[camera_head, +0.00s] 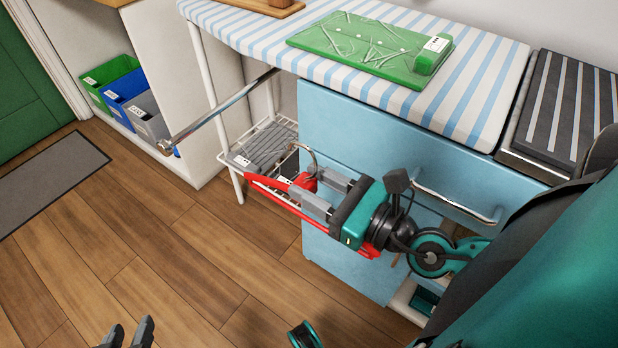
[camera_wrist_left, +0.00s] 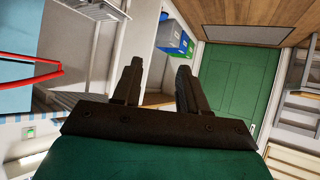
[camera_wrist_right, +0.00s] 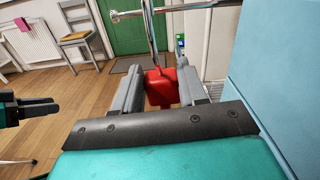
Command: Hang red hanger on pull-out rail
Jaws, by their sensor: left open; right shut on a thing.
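The red hanger (camera_head: 270,190) has a metal hook (camera_head: 308,152) that points up. My right gripper (camera_head: 318,192) is shut on the hanger's red neck (camera_wrist_right: 160,88), in front of the blue cabinet. The chrome pull-out rail (camera_head: 222,107) sticks out from under the striped board. In the head view the hook is right of the rail and apart from it. In the right wrist view the rail (camera_wrist_right: 190,7) crosses behind or near the hook; I cannot tell the gap. The hanger also shows in the left wrist view (camera_wrist_left: 58,70). My left gripper (camera_head: 129,334) is open and empty, low over the floor.
A white wire rack (camera_head: 268,142) stands below the rail. The blue cabinet (camera_head: 350,130) has a chrome handle (camera_head: 455,205). Bins (camera_head: 125,90) sit at left.

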